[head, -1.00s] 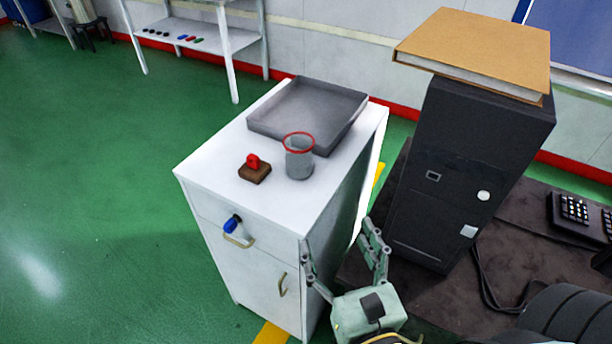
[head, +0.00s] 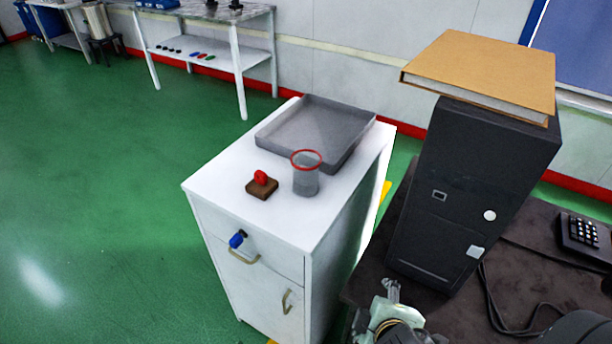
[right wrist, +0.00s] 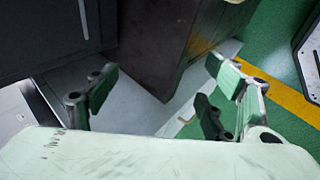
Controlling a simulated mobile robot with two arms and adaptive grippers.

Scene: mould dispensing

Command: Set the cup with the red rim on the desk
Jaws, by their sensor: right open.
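The grey cup with the red rim (head: 306,180) stands upright on top of the white cabinet (head: 225,180), in front of a grey tray. The desk (head: 525,245) is the dark surface at the right, under the black computer tower. My right gripper (head: 391,292) is low in the head view, near the desk's front left corner and well apart from the cup. In the right wrist view its fingers (right wrist: 158,97) are spread wide with nothing between them. The cup is not seen in that view. My left gripper is not in view.
The grey tray (head: 344,150) and a brown block with a red knob (head: 262,185) share the cabinet top with the cup. The black tower (head: 455,205) carries a tan binder (head: 485,75). A keypad phone (head: 580,235) and cables lie on the desk.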

